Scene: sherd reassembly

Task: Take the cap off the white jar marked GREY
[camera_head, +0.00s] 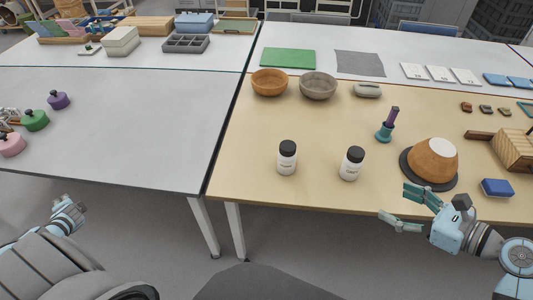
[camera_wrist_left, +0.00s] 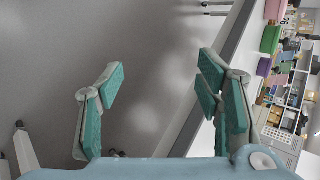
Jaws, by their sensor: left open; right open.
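Two white jars with black caps stand upright on the wooden tabletop, a left jar (camera_head: 287,160) and a right jar (camera_head: 351,165). Both caps are on. Their labels are too small to read surely, so I cannot tell which is marked GREY. My right gripper (camera_head: 398,204) is open and empty at the table's front edge, to the right of and nearer than the right jar.
A bowl-shaped orange vessel (camera_head: 433,158) on a dark disc, a teal-and-purple tool (camera_head: 387,127) and a blue block (camera_head: 497,187) stand to the right. An orange bowl (camera_head: 269,83) and a grey bowl (camera_head: 318,86) are behind the jars. The wood between the jars is clear.

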